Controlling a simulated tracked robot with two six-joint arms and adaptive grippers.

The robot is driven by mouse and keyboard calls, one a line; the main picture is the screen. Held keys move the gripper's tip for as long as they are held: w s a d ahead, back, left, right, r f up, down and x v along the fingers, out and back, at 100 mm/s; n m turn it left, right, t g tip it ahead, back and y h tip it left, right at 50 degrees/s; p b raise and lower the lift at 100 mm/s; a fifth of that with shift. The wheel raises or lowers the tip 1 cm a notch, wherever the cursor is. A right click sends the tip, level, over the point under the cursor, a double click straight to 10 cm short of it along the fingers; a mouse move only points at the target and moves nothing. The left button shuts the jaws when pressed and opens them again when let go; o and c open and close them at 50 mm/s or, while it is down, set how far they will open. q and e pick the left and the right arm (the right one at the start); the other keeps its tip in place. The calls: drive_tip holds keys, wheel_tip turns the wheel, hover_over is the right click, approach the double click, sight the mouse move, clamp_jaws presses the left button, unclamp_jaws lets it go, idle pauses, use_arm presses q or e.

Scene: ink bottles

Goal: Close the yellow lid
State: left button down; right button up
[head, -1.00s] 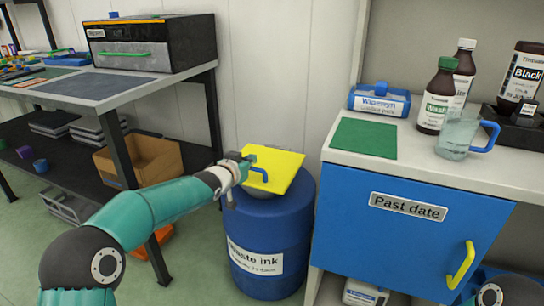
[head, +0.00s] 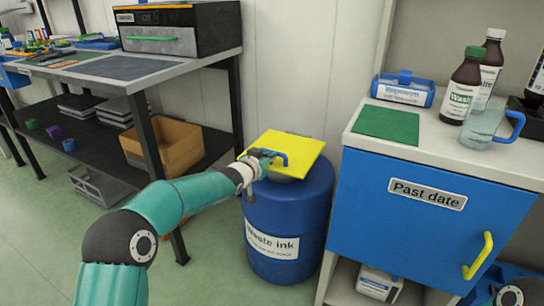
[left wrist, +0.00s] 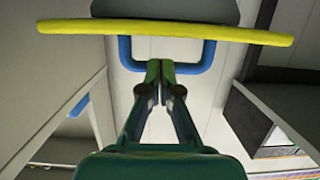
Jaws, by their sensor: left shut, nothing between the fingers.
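The yellow lid (head: 298,146) is a flat square plate over the blue waste ink drum (head: 287,215). It looks tilted, with a grey rounded part showing under its near edge. A blue U-shaped handle (head: 284,159) is on the lid. My left gripper (head: 268,154) is at the lid beside the handle. In the left wrist view the lid (left wrist: 165,31) shows edge-on. The shut, empty fingertips (left wrist: 160,66) overlap the handle's bar (left wrist: 190,69) there; I cannot tell whether they touch it. My right gripper is out of view.
A white-topped cabinet with a blue door (head: 410,225) stands close right of the drum. It carries a green mat (head: 386,126), bottles (head: 462,92) and a wipes box (head: 404,90). A black shelf with a cardboard box (head: 165,147) stands left. The floor at front left is clear.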

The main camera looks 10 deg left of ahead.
use_arm(q)
drive_tip(key=shift+d+f, duration=0.25)
drive_tip(key=shift+f, duration=0.05)
